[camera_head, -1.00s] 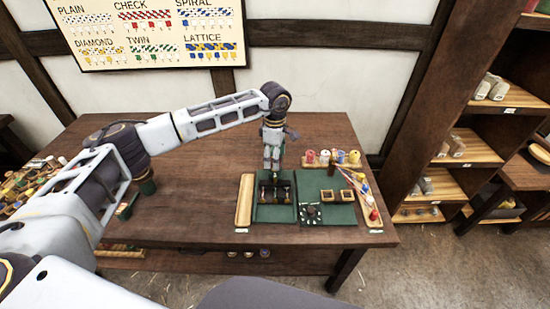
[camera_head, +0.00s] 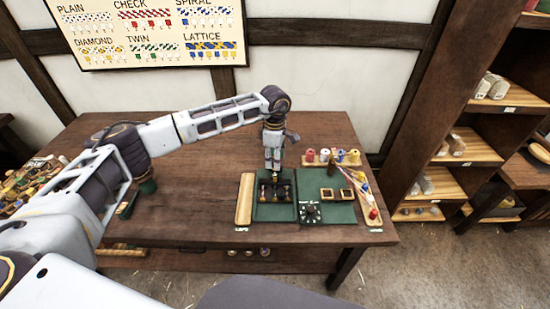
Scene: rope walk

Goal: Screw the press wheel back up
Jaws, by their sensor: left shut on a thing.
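My left gripper (camera_head: 274,168) reaches down from above onto the small press (camera_head: 275,190) on the dark wooden table. It is shut on the press wheel at the top of the press. The gripper's fingers hide most of the wheel. The press stands on a green tray (camera_head: 274,213), with dark posts showing below the gripper. How high the wheel sits on its screw is too small to tell. My right gripper is not in view.
A light wooden tray (camera_head: 244,200) lies left of the press. A green mat (camera_head: 341,212) on the right bears a dark round disc (camera_head: 310,211) and two small square frames. Several bobbins (camera_head: 340,156) stand behind. The table's left middle is clear.

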